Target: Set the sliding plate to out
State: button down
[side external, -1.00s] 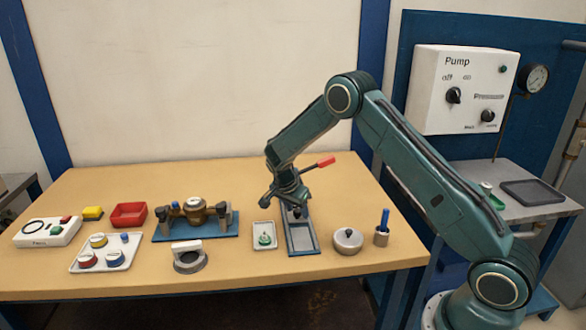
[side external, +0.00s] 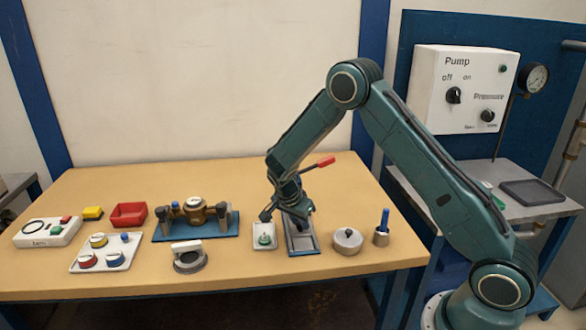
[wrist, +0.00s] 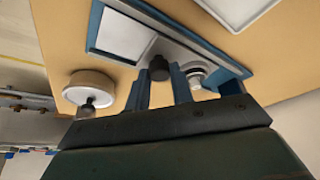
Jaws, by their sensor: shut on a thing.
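The sliding plate's fixture, a long blue-edged grey frame (side external: 303,246), lies on the bench right of centre. In the wrist view its blue frame (wrist: 95,28) surrounds a pale panel (wrist: 122,38). A dark round knob (wrist: 158,68) stands on the fixture, with a silver round part (wrist: 197,70) beside it. My gripper (side external: 298,220) is down at the back half of the fixture. In the wrist view, my gripper's fingers (wrist: 160,86) are on either side of the dark knob, shut on it. The side view hides the knob behind my gripper.
A red-handled lever (side external: 320,163) rises behind my wrist. Bench in front of the fixture is clear.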

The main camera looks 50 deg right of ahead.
jog(key=shift+s+a, duration=1.4)
jog(key=shift+a, duration=0.1)
jog(key=c, duration=1.2)
grip_release()
jog(key=shift+r, duration=0.15)
jog(key=shift+a+r, duration=0.2)
jog(key=shift+r, duration=0.3)
jog(key=v, duration=1.2)
jog(key=shift+r, duration=0.3)
